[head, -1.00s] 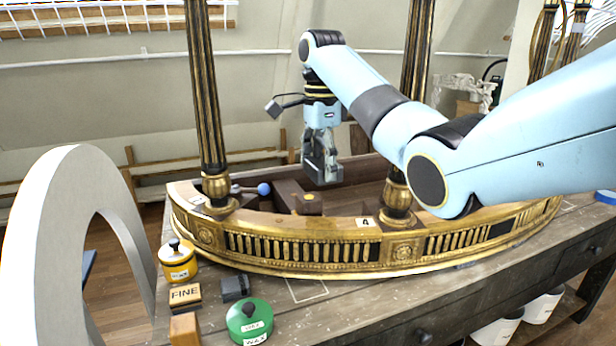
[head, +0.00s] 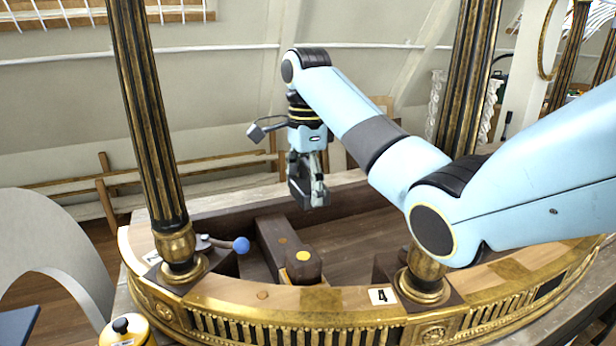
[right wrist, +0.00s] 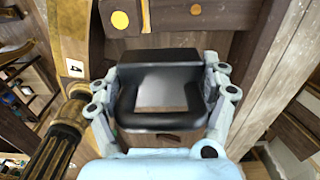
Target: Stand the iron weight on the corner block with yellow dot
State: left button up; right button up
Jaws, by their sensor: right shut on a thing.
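The iron weight (head: 311,192) is a dark, near-black block. My right gripper (head: 308,181) is shut on it and holds it in the air above the inside of the gilt console. In the right wrist view the weight (right wrist: 160,120) sits between the two fingers (right wrist: 165,92). The corner block with yellow dot (head: 304,268) is a dark brown block at the near end of a beam, inside the curved rim. It is lower and nearer than the weight, and apart from it. Its yellow dot also shows in the right wrist view (right wrist: 120,20). My left gripper is out of view.
Gilt columns (head: 149,120) rise at left and right (head: 465,85). A "4" label (head: 382,296) marks the rim. A yellow tin (head: 126,332) stands in front.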

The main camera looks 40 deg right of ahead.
jog(key=p, duration=0.2)
send_over(301, 257)
jog(key=f, duration=0.3)
jog(key=shift+w+d+f, duration=0.2)
jog(key=shift+w+d, duration=0.15)
jog(key=shift+s+a+f, duration=0.3)
jog(key=shift+s+f, duration=0.05)
notch_tip(301, 257, down, 3)
jog(key=shift+f+p, duration=0.1)
jog(key=shift+p, duration=0.35)
jog(key=shift+f, duration=0.4)
jog(key=o, duration=1.7)
jog(key=shift+f, duration=0.1)
jog(key=shift+c, duration=0.2)
